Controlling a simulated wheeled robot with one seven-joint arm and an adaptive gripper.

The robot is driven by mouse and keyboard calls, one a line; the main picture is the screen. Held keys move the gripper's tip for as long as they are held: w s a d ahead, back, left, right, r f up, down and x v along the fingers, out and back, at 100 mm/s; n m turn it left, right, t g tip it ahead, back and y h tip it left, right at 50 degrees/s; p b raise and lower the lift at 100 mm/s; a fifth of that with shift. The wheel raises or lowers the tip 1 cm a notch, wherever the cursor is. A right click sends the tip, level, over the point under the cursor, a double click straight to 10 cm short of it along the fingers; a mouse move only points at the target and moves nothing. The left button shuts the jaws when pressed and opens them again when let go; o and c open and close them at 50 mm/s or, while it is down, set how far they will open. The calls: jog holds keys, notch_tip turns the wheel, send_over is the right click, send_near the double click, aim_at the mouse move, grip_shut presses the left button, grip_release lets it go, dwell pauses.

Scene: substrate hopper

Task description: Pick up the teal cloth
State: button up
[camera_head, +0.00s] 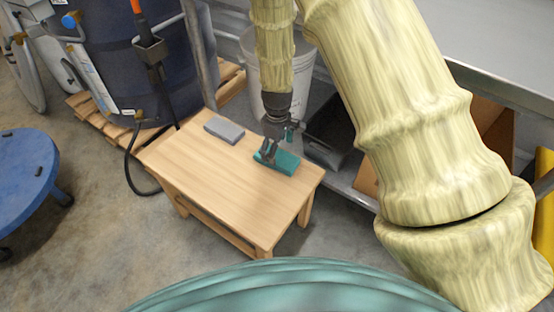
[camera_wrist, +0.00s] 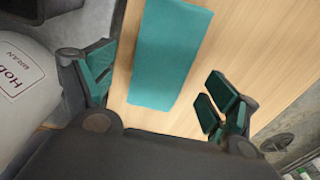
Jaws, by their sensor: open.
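The teal cloth (camera_head: 287,163) is a flat folded rectangle on the wooden table (camera_head: 215,195), near its far right corner. In the wrist view the cloth (camera_wrist: 170,55) lies on the wood between and beyond my fingers. My gripper (camera_head: 268,150) is open and comes down from above at the cloth's left end. Its teal-padded fingertips (camera_wrist: 158,92) stand apart on both sides of the cloth in the wrist view, with nothing between them that they grip. I cannot tell how high the fingertips are above the table.
A grey folded cloth or block (camera_head: 224,130) lies on the table to the left. A white bucket (camera_head: 305,70) and a dark bin (camera_head: 330,135) stand behind the table. A blue round stool (camera_head: 25,165) is at the left. The table's front half is clear.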

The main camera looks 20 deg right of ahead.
aim_at(277, 158)
jog(key=shift+a+f+b, duration=0.1)
jog(key=shift+f+b, duration=0.35)
jog(key=shift+f, duration=1.5)
jog(key=c, duration=1.1)
